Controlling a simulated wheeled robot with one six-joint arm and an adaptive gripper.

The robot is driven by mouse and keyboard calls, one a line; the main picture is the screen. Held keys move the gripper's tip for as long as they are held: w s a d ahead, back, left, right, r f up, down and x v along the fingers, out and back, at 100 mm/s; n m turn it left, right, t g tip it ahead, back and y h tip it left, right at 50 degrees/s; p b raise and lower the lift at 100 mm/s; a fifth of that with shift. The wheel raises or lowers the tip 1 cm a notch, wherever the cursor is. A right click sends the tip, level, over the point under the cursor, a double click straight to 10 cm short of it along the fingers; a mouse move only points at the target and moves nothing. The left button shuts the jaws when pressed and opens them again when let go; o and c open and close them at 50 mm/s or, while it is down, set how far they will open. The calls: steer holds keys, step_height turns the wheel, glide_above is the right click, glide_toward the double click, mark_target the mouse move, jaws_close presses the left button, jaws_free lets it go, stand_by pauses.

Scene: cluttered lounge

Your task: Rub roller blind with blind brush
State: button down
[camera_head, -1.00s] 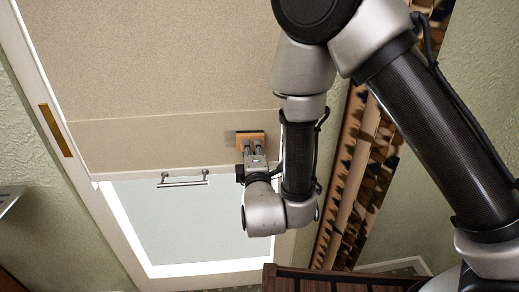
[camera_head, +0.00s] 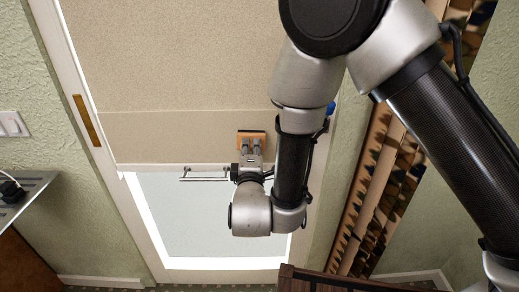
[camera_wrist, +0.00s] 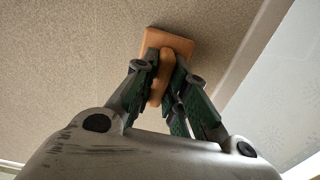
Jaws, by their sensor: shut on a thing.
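The roller blind (camera_head: 175,75) is a beige speckled sheet that covers the upper part of the window in the head view. Its lower edge has a pale rail with a metal bar handle (camera_head: 205,178). The blind also fills much of the wrist view (camera_wrist: 70,60). The blind brush (camera_head: 251,134) is a small orange-brown block at the blind's lower right. My gripper (camera_head: 251,150) is shut on its handle. In the wrist view the brush (camera_wrist: 170,40) shows its flat back and grip between my fingers (camera_wrist: 163,85). Its far face is hidden; it looks against or very close to the blind.
A bare window pane (camera_head: 190,220) shows below the blind. A patterned curtain or panel (camera_head: 385,180) hangs to the right, and a dark wooden piece (camera_head: 310,280) stands below. A metal shelf (camera_head: 25,190) and a wall switch (camera_head: 12,124) are at the left.

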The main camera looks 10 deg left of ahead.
steer(key=shift+s+a, duration=0.15)
steer(key=shift+a, duration=0.25)
steer(key=shift+s, duration=0.1)
steer(key=shift+v, duration=2.95)
steer(key=shift+d, duration=0.15)
steer(key=v, duration=0.3)
steer(key=shift+f, duration=0.1)
